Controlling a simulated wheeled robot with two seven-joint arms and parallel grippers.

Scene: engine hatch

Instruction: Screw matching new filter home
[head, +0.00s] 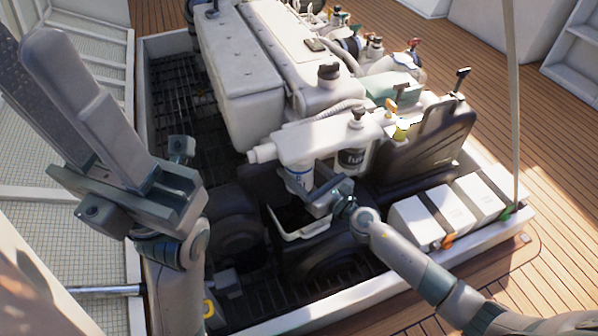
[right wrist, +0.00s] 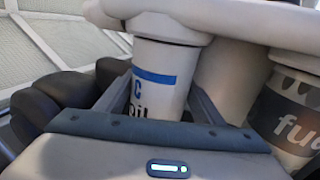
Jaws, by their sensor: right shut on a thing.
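A white oil filter with a blue band and partly hidden lettering stands upright under the white filter housing (head: 310,140). The filter shows in the head view (head: 298,180) and in the right wrist view (right wrist: 163,78). Its top meets the underside of the housing; I cannot tell how tight it is. My right gripper (head: 318,192) is shut on this filter, one finger on each side, and hides its lower end. A second filter with a dark band and the letters "fu" (head: 352,158) hangs to its right. My left gripper (head: 60,50) is raised at the upper left, away from the filters; its jaw gap is unclear.
A white tray (head: 300,231) sits below the held filter. The white engine block (head: 240,90) stands behind. Several white boxes (head: 450,208) line the right edge of the hatch. A thin pole (head: 512,100) stands at the right. Wooden deck (head: 545,170) surrounds the hatch.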

